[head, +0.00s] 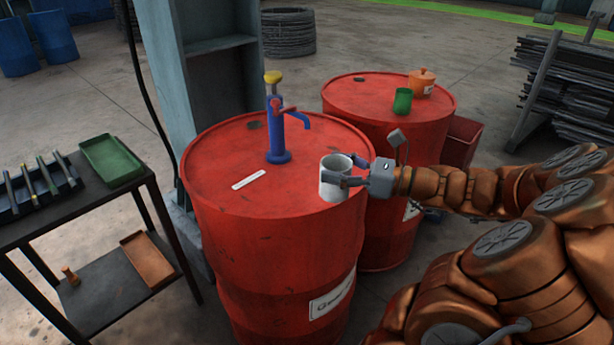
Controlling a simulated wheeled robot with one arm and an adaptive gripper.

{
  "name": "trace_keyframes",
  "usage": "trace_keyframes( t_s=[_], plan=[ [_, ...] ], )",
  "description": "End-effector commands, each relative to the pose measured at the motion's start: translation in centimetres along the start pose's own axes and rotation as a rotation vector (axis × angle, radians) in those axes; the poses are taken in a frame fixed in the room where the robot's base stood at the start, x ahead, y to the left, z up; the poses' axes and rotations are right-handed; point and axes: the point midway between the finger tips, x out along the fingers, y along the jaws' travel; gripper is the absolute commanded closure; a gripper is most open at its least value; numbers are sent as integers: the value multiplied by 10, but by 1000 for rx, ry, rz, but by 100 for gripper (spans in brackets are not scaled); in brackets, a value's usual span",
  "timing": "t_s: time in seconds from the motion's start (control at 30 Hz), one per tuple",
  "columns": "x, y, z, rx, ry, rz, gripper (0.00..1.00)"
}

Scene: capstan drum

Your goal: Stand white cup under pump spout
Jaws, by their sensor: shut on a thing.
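The white cup (333,187) is upright at the right front edge of the near red drum's top. My gripper (348,174) is shut on the cup from the right, with a finger across its near side. I cannot tell whether the cup's base touches the drum top. The blue pump (276,130) stands on the same drum, behind and left of the cup. It has a yellow knob (273,77) and a red part at mid-height. Its blue spout (304,120) points right and bends down, above and behind the cup in the picture, apart from it.
A white strip (249,180) lies on the near red drum (225,160), left of the cup. A second red drum (344,97) behind bears a green cup (402,101) and an orange pot (422,82). A dark cart (30,232) stands left. The drum top below the spout looks clear.

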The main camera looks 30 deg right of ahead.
Motion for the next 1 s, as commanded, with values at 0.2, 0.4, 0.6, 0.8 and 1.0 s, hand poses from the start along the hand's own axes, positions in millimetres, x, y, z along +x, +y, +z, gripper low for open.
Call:
trace_keyframes(
  t_s=[0.2,0.4,0.6,0.8,1.0],
  plan=[
    [18,-18,-1,1,2,2,66],
    [41,-42,-4,2,3,3,66],
    [66,-70,-9,3,4,3,66],
    [91,-98,-12,1,3,3,66],
    [101,-111,-13,1,1,0,66]
  ],
)
